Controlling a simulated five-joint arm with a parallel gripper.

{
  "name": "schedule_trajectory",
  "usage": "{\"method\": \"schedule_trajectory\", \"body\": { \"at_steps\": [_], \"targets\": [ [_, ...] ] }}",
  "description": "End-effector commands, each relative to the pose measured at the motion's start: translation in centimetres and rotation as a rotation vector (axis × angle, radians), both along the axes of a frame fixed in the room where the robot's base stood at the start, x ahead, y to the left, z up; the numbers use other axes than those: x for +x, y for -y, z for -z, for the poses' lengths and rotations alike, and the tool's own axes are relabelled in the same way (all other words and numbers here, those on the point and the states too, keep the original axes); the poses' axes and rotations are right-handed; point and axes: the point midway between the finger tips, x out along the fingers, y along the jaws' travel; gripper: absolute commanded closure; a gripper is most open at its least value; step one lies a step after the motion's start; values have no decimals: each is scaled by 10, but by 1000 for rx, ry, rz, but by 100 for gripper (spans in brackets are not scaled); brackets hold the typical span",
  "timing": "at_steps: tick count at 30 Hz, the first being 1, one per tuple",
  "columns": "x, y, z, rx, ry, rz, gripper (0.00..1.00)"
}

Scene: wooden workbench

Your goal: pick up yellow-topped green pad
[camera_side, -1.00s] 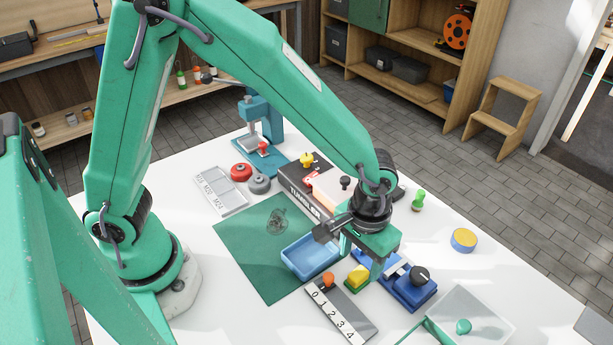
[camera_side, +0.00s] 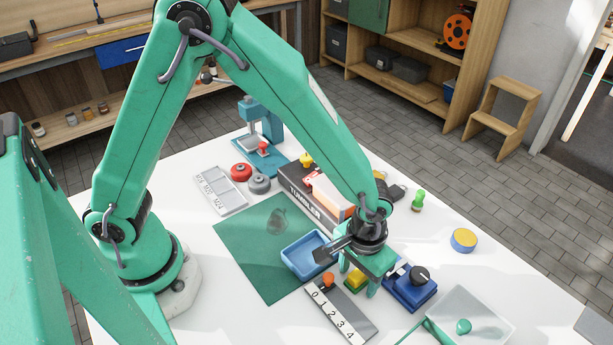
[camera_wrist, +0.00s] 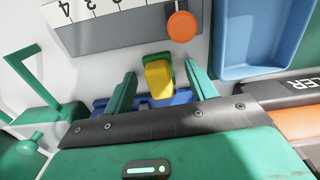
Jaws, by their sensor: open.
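The yellow-topped green pad (camera_side: 356,281) stands on the white table between the blue tray and the blue device. In the wrist view the pad (camera_wrist: 159,77) shows its yellow top with green edges, between my two fingers. My gripper (camera_side: 358,283) is open, with its green fingers reaching down on either side of the pad. In the wrist view my gripper (camera_wrist: 161,82) shows a gap between each finger and the pad. The lower part of the pad is partly hidden in both views.
A blue tray (camera_side: 292,264) is left of the pad. A numbered plate (camera_side: 341,317) with an orange knob (camera_side: 328,279) lies in front. A blue device (camera_side: 410,294) with a black knob is close on the right. The TUMBLER box (camera_side: 298,200) is behind.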

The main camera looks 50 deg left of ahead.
Motion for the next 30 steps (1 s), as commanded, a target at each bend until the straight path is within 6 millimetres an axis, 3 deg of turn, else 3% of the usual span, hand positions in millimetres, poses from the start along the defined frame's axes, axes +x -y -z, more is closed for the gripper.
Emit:
{"method": "schedule_trajectory", "body": {
  "at_steps": [10, 18, 30],
  "targets": [
    [0, 0, 0, 0, 0, 0, 44],
    [0, 0, 0, 0, 0, 0, 92],
    [0, 0, -4, 0, 0, 0, 92]
  ]
}}
